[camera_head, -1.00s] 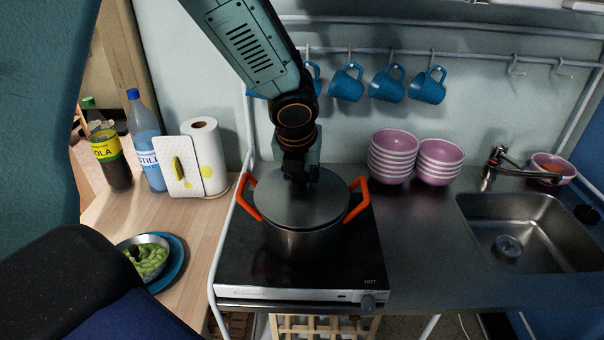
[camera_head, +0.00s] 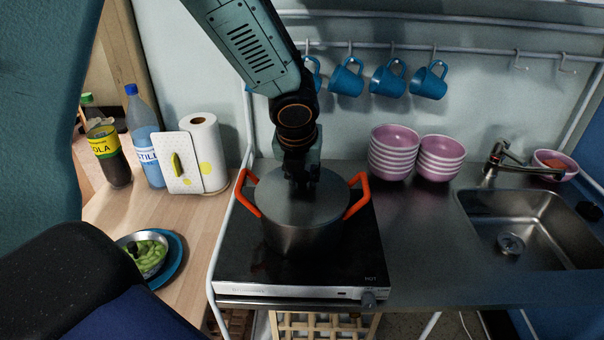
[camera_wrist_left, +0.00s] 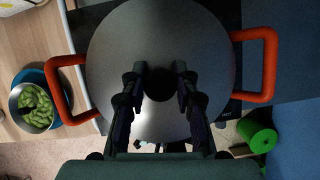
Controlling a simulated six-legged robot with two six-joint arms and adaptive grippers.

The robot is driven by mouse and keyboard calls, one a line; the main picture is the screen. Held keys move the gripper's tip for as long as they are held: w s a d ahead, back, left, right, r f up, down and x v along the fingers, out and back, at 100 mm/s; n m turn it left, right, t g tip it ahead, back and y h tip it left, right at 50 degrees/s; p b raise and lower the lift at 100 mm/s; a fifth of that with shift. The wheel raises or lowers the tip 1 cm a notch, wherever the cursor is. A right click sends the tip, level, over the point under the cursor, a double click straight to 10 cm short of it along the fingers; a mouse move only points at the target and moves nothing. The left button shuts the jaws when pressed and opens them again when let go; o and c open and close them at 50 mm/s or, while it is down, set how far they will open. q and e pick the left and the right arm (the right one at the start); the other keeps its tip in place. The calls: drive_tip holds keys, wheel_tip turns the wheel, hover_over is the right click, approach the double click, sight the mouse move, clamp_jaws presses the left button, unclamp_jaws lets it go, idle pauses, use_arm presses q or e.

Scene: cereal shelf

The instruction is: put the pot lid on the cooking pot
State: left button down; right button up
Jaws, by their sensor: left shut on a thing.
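The cooking pot (camera_head: 304,241) stands on the black hob, its two orange handles sticking out left and right. The grey pot lid (camera_head: 322,207) lies over the pot's mouth and looks level; in the left wrist view the lid (camera_wrist_left: 205,60) fills the space between the orange handles. I cannot tell whether its rim is fully seated. My left gripper (camera_head: 302,184) comes down from above and is shut on the lid's dark knob, which shows between the fingers in the left wrist view (camera_wrist_left: 160,84). My right gripper is not in view.
The hob (camera_head: 235,262) sits on the steel counter. Stacked pink bowls (camera_head: 392,152) and a sink (camera_head: 520,225) are to the right. Blue mugs (camera_head: 346,78) hang behind. Bottles, a paper roll (camera_head: 205,150) and a bowl of green food (camera_head: 150,255) are left.

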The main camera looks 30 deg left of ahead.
use_arm(q)
drive_tip(key=shift+f, duration=0.2)
drive_tip(key=c, duration=1.2)
unclamp_jaws()
drive_tip(key=shift+s, duration=0.1)
drive_tip(key=shift+o, duration=1.3)
drive_tip(key=v, duration=1.2)
